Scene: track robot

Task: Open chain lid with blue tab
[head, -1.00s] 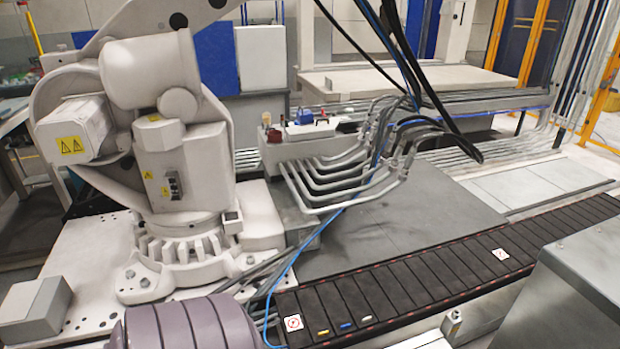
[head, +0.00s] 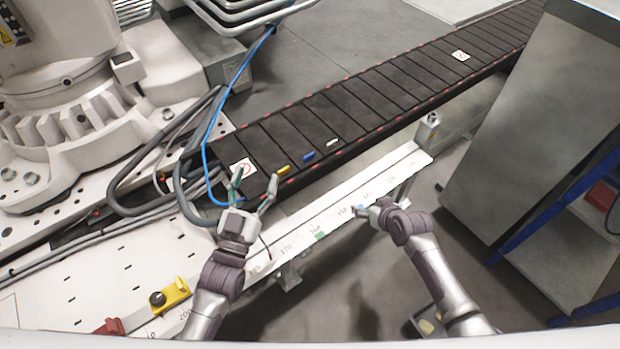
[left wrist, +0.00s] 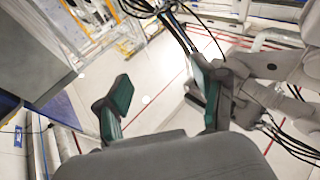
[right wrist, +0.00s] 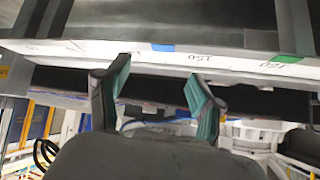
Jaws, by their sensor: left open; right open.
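The black cable chain (head: 380,98) runs diagonally across the head view, its lids in a row. The blue tab (head: 309,157) sits at the near edge of a lid that looks flat and shut. A yellow tab (head: 283,170) is left of it and a white tab (head: 332,143) right of it. My left gripper (head: 255,181) is open and empty by the chain's near left end, left of the blue tab. My right gripper (head: 363,210) is open, below and right of the blue tab, over the white rail. Its open fingers also show in the right wrist view (right wrist: 157,80).
A white rail (head: 330,205) with numbers and coloured marks runs along the chain's near side. A blue cable (head: 207,140) hangs near the chain's left end. A grey cabinet (head: 520,160) stands at the right. A yellow block (head: 172,294) lies at the lower left.

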